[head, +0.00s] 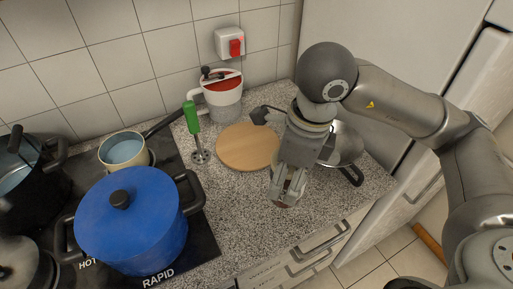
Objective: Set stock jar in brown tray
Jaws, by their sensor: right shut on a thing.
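My right gripper (287,190) points down over the granite counter near its front edge, to the right of the round wooden board. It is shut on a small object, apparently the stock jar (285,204). Only a little reddish-brown of it shows between and below the fingertips; the fingers hide the rest. I cannot tell whether it touches the counter. No brown tray can be made out in this view. My left gripper is not in view.
The round wooden board (247,147) lies bare on the counter. A metal pan (346,146) is partly behind my gripper. A blue pot (128,219) fills the left front. Front-middle counter is clear.

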